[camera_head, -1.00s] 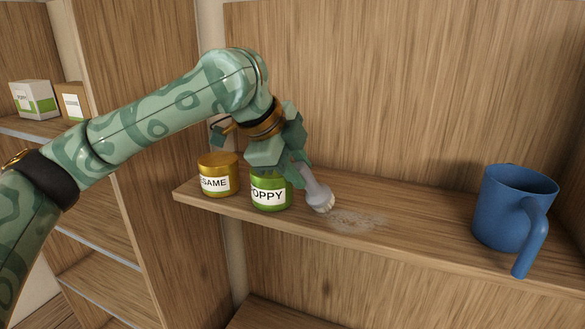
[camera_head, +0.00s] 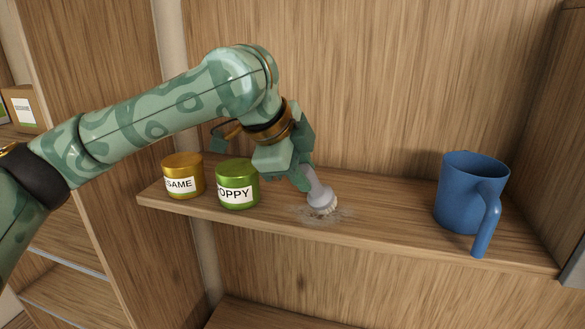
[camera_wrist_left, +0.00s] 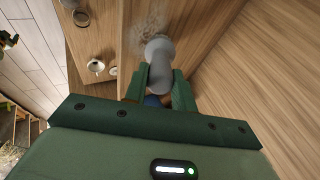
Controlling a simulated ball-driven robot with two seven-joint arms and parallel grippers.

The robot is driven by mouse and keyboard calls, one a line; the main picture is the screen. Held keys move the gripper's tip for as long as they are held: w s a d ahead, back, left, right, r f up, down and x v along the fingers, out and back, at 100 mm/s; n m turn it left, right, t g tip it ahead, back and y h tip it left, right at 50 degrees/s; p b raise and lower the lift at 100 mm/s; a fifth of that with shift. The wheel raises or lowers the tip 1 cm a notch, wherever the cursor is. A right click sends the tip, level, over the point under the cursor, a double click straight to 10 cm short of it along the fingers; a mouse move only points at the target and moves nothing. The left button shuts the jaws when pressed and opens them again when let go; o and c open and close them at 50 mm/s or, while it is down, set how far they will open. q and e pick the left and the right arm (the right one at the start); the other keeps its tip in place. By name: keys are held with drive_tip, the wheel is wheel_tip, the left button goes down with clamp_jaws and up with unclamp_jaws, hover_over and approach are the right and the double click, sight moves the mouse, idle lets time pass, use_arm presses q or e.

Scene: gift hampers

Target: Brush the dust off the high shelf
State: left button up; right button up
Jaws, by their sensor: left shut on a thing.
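The high shelf (camera_head: 400,231) runs across the head view, with a pale patch of dust (camera_head: 345,214) near its middle. My left gripper (camera_head: 302,180) is shut on a grey brush (camera_head: 320,192) with pale bristles. The brush is tilted, bristles down, over the dust, and seems to touch the shelf there. In the left wrist view, the brush (camera_wrist_left: 160,62) sits between the fingers, with the dust (camera_wrist_left: 150,26) just beyond it. The fingertips are partly hidden. My right gripper is not in view.
A green jar labelled "OPPY" (camera_head: 237,183) and a yellow jar (camera_head: 183,176) stand left of the brush, close to my arm. A blue mug (camera_head: 466,190) stands at the right, handle towards the front. The shelf between brush and mug is clear.

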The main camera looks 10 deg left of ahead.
use_arm(q)
drive_tip(key=shift+d, duration=3.45)
wheel_tip(320, 180, up, 6)
drive_tip(key=shift+a, duration=0.15)
drive_tip(key=shift+r, duration=0.15)
drive_tip(key=shift+s+r, duration=0.1)
drive_tip(key=shift+r, duration=1.35)
